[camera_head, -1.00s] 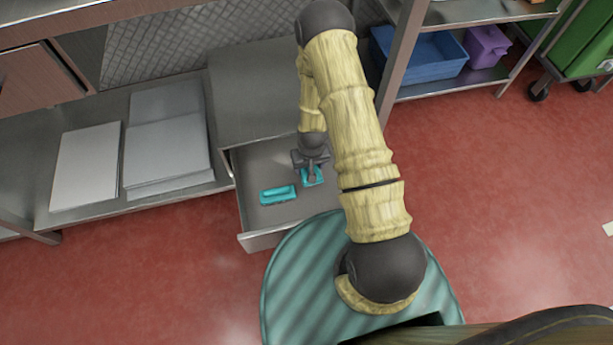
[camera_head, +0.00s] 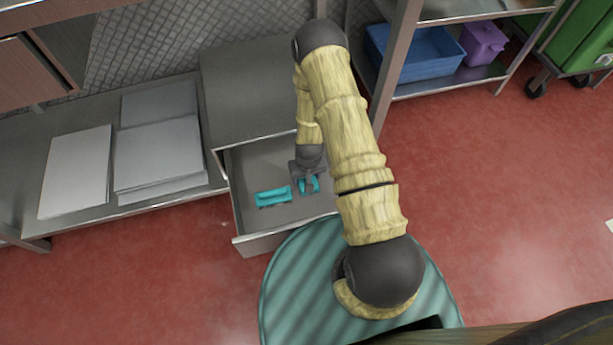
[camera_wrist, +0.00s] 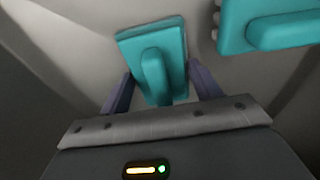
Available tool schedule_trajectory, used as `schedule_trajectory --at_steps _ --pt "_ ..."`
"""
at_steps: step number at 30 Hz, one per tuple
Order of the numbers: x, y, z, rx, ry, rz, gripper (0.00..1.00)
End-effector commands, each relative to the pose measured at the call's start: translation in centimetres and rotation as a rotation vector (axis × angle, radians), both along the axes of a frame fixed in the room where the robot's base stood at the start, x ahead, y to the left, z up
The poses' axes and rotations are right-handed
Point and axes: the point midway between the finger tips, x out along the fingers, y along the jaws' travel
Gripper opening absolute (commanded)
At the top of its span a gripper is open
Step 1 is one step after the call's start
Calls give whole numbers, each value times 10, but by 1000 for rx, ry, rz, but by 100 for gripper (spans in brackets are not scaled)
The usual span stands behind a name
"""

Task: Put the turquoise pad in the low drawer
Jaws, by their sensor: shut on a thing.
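The low drawer (camera_head: 244,212) is pulled open below a grey counter top. Two turquoise pads with raised handles are inside it. One turquoise pad (camera_head: 309,185) is at my gripper (camera_head: 308,183). In the wrist view, this pad (camera_wrist: 155,45) has its handle between the two fingers of my gripper (camera_wrist: 161,84), which is shut on it. The other turquoise pad (camera_head: 273,196) lies on the drawer floor to the left, apart from my gripper. It also shows at the upper right of the wrist view (camera_wrist: 272,28). Whether the held pad touches the drawer floor is hard to tell.
Grey flat boards (camera_head: 160,150) lie on the steel shelf (camera_head: 100,213) left of the drawer. A blue bin (camera_head: 415,58) and a purple box (camera_head: 484,43) stand on a rack at the upper right. The red floor (camera_head: 500,180) is open to the right.

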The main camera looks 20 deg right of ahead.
Motion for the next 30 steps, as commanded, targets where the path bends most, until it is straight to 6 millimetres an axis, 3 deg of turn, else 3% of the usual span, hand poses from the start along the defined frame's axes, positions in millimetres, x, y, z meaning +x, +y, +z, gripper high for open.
schedule_trajectory --at_steps 6,7,10,22,30 --pt "0 0 -3 0 1 0 42" --pt "0 0 -3 0 1 0 65" --pt "0 0 -2 0 1 0 84" --pt "0 0 4 0 0 0 85" --pt "-5 0 48 0 0 0 85"
